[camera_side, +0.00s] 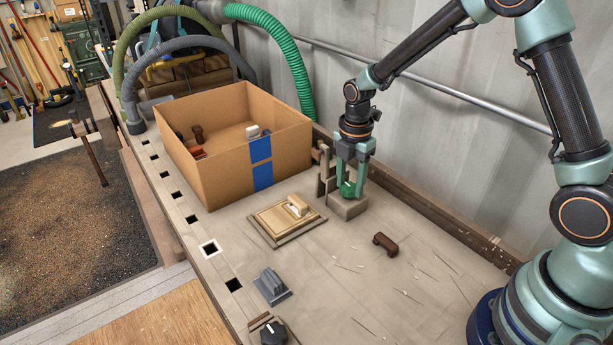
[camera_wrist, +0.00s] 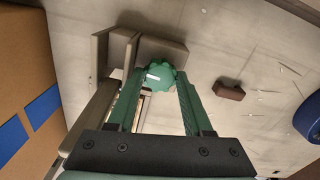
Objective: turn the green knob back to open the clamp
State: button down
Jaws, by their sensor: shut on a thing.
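The green knob (camera_side: 348,189) sits on the block-shaped grey-beige clamp (camera_side: 347,209) near the wall side of the bench. My gripper (camera_side: 351,186) points down over the clamp, with its green fingers on either side of the knob. In the wrist view my gripper (camera_wrist: 157,78) is shut on the scalloped green knob (camera_wrist: 158,77), which carries a small white mark. The clamp (camera_wrist: 160,50) shows behind the knob there. Whether the clamp's jaw is open or closed I cannot tell.
A cardboard box (camera_side: 222,167) with blue tape and several items stands left of the clamp. A wooden plate with a handle (camera_side: 286,218), a grey block (camera_side: 271,287), a black knob (camera_side: 273,334) and a brown handle (camera_side: 386,244) are nearer. The bench right of the brown handle is mostly clear.

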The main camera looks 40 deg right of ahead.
jog(key=shift+n, duration=0.3)
dwell(0.4)
jog(key=shift+c, duration=1.5)
grip_release()
